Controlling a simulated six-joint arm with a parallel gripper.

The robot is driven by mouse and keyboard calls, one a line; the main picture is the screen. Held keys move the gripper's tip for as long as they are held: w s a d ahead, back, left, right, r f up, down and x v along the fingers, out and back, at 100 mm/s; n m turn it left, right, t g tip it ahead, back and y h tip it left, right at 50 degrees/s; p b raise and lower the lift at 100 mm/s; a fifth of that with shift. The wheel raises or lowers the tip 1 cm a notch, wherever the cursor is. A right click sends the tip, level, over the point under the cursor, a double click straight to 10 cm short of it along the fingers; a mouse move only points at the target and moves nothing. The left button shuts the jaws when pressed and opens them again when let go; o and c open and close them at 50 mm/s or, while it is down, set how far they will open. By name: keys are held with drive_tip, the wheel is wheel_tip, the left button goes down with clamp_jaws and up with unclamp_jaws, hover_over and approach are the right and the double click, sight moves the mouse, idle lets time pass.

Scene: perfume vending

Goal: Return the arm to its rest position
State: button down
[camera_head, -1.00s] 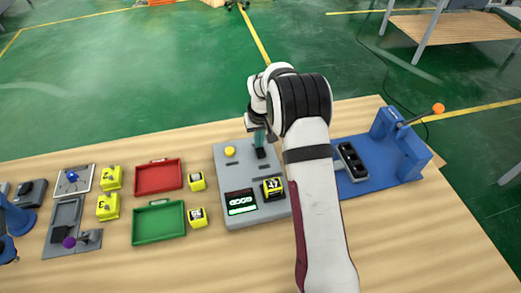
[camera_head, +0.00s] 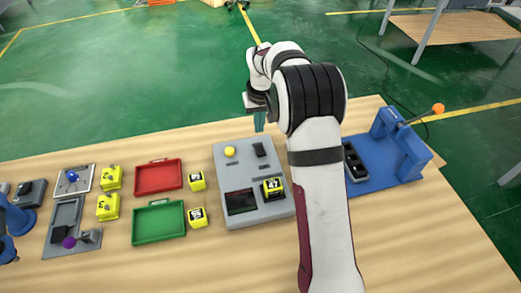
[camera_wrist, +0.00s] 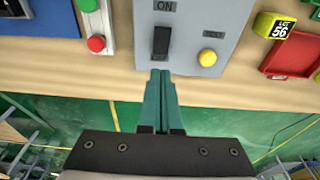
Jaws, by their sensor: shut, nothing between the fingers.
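My gripper (camera_head: 259,122) is raised above the far edge of the table, just beyond the grey panel (camera_head: 228,168). In the wrist view its two teal fingers (camera_wrist: 161,80) are together with nothing between them. A yellow cube marked 47 (camera_head: 272,188) sits on the panel.
A red tray (camera_head: 158,191) and a green tray (camera_head: 134,225) stand left of the panel, with yellow cubes (camera_head: 197,217) beside them. A blue stand (camera_head: 408,150) with an orange-tipped lever (camera_head: 438,108) is at the right. The front wooden tabletop (camera_head: 240,265) is clear.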

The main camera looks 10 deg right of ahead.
drive_tip(key=s+a+r+m, duration=0.1)
drive_tip(key=s+a+r, duration=0.1)
drive_tip(key=s+r, duration=0.45)
drive_tip(key=s+a+r+m, duration=0.15)
drive_tip(key=s+r, duration=0.25)
drive_tip(key=s, duration=0.6)
drive_tip(key=s+a+f+m+g+y, duration=0.1)
drive_tip(key=s+a+m+g, duration=0.1)
drive_tip(key=s, duration=2)
drive_tip(key=shift+s+a+f+m+y, duration=0.15)
drive_tip(key=shift+a+m+y, duration=0.25)
drive_tip(key=shift+a+m, duration=0.25)
